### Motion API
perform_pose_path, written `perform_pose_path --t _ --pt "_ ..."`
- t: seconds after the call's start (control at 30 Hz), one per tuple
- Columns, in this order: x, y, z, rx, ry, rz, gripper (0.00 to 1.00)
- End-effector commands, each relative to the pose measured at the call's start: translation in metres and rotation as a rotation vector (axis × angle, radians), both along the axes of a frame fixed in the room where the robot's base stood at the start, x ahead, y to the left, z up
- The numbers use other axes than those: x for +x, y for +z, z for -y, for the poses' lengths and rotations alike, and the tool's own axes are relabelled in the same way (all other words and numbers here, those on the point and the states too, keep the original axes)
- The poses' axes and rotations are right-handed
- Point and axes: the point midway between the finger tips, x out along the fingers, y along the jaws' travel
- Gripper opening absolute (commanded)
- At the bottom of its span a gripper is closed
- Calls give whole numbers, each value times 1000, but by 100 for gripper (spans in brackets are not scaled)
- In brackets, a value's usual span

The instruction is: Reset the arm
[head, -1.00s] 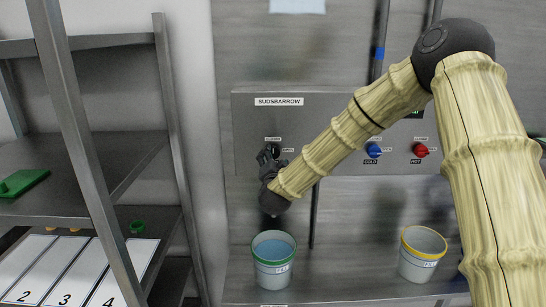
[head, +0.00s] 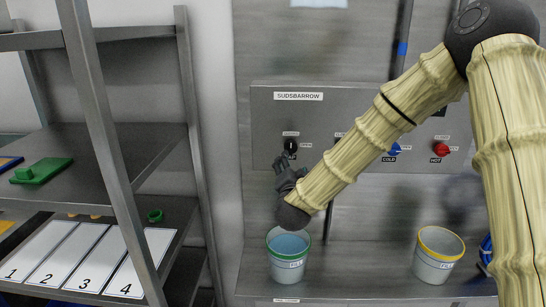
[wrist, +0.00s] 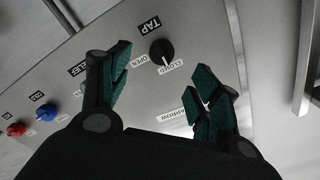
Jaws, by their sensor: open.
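My gripper (head: 286,172) is in front of the grey SUDSBARROW panel (head: 350,112), just below and left of a black tap knob (head: 290,146). In the wrist view the black knob (wrist: 161,50), labelled TAP with OPEN and CLOSED marks, lies beyond my two teal-padded fingers (wrist: 160,95). The fingers are spread, hold nothing and are apart from the knob. My arm crosses the panel from the right and hides part of its middle.
A green-rimmed bucket (head: 288,277) with blue liquid stands below my gripper. A yellow-rimmed bucket (head: 438,272) stands to the right. Blue (head: 394,149) and red (head: 441,149) knobs are on the panel. A metal shelf (head: 95,150) with numbered cards stands at left.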

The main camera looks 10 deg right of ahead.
Motion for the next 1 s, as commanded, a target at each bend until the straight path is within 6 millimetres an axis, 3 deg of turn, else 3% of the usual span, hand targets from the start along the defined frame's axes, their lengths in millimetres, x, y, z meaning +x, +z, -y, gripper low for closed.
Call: perform_pose_path --t 0.17,0.27,0.47,0.7,0.87,1.0 --pt "-16 -63 -12 -46 60 -124 63" --pt "-34 -117 -20 -82 114 -234 63" --pt "-88 -220 -33 -152 225 -462 63" --pt "-175 -328 -40 -224 363 -739 63" --pt "-246 -387 -40 -265 459 -929 63" --pt "-314 -430 -36 -296 542 -1096 63"
